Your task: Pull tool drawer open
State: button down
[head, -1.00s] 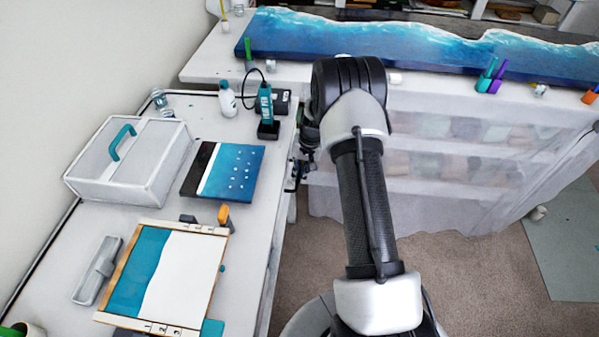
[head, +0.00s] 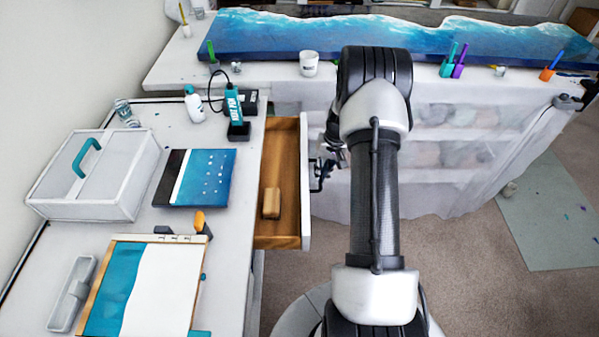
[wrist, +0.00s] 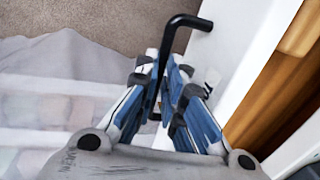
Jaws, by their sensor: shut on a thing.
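The tool drawer (head: 279,160) stands pulled out from the right side of the left worktable. Its inside is brown wood and its front is white. A small tan wooden block (head: 271,203) lies in its near part. In the wrist view, the white drawer front (wrist: 240,70) runs beside my gripper, and the wooden inside (wrist: 280,95) shows at the right. My gripper (wrist: 163,82) is shut on the black bar handle (wrist: 186,21). In the head view, the handle (head: 318,180) and gripper (head: 328,160) show in front of the drawer, partly hidden by my arm.
On the left table are a white caddy (head: 95,175) with a teal handle, a blue panel (head: 205,178), a framed board (head: 145,285), a white bottle (head: 194,104) and a teal tool (head: 235,110). A draped bench (head: 450,150) stands behind. Carpet (head: 450,275) lies clear at the right.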

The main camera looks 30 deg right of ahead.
jog(key=s+d, duration=0.4)
jog(key=d, duration=0.2)
jog(key=shift+s+d, duration=0.15)
jog(key=shift+d, duration=0.05)
jog(key=c, duration=1.7)
grip_release()
jog(key=r, duration=0.4)
jog(key=d+r, duration=0.1)
jog(key=r, duration=0.3)
jog(key=s+r, duration=0.1)
jog(key=r, duration=0.2)
jog(key=shift+s+d+r, duration=0.1)
jog(key=shift+d+r, duration=0.3)
